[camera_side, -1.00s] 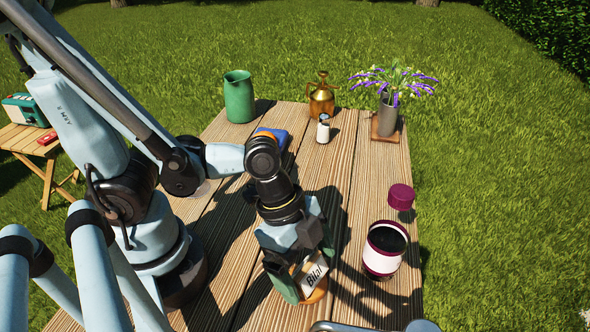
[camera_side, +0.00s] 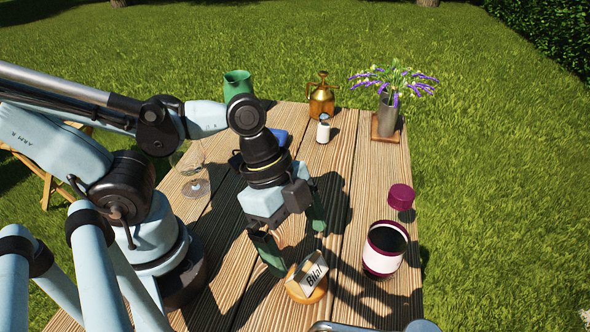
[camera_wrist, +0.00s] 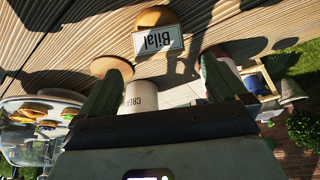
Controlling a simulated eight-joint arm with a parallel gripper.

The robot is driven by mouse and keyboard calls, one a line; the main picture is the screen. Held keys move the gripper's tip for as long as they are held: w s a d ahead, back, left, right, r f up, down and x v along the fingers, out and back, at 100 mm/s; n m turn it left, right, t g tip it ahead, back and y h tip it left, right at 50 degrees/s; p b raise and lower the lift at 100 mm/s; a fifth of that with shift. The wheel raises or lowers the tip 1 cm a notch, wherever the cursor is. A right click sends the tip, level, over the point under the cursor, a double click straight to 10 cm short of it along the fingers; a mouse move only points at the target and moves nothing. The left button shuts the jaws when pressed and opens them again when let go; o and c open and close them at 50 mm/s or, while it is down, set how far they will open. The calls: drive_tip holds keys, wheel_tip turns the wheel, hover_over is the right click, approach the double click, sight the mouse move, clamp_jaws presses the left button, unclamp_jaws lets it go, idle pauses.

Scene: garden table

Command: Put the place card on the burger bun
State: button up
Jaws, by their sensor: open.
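My gripper (camera_side: 294,246) is open and empty, a little above and behind the card in the side view. In the wrist view its green fingers (camera_wrist: 164,82) are wide apart, with the card beyond them and clear of both.
A jar with a purple rim (camera_side: 385,250) and a purple lid (camera_side: 401,197) stand at the right. A wine glass (camera_side: 196,186) is behind my gripper at the left. A green pitcher (camera_side: 237,85), brass can (camera_side: 321,98), small white container (camera_side: 323,130) and flower vase (camera_side: 388,116) stand farther back.

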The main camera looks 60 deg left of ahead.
drive_tip(key=shift+w+v, duration=0.45)
drive_tip(key=shift+v, duration=2.6)
drive_tip(key=w+a+n+t+y, duration=0.4)
drive_tip(key=w+a+n, duration=0.5)
drive_tip(key=n, duration=0.4)
drive_tip(key=shift+w+a+f+t, duration=0.15)
drive_tip(key=shift+a+t, duration=0.55)
drive_tip(key=shift+a, duration=0.05)
